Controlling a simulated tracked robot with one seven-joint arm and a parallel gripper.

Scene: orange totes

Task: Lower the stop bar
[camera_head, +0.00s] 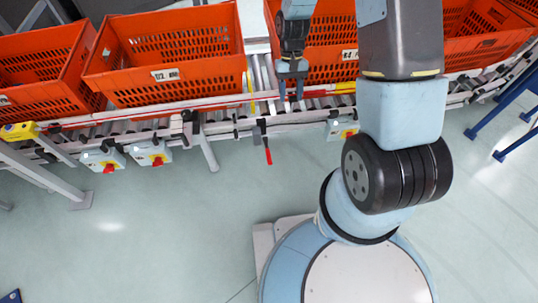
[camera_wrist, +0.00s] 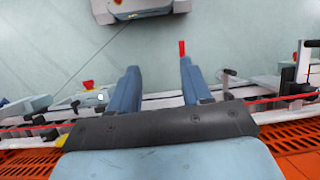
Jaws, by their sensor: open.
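A lever with a red grip (camera_head: 268,156) hangs down from the front side of the roller conveyor, pointing toward the floor. Its red tip (camera_wrist: 182,48) shows just beyond the right finger in the wrist view; I cannot tell whether they touch. A thin yellow bar (camera_head: 250,88) stands across the rollers between two totes; I cannot tell for sure that it is the stop bar. My gripper (camera_head: 291,92) is over the conveyor, behind the lever and slightly right of it. In the wrist view its two blue fingers (camera_wrist: 160,66) are apart with nothing between them.
Orange totes (camera_head: 165,50) stand on the conveyor left and right of my gripper. A front rail (camera_head: 130,115) runs along it. Switch boxes with red knobs (camera_head: 150,152) hang below at the left. Blue stands (camera_head: 500,120) are at the right. The floor in front is clear.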

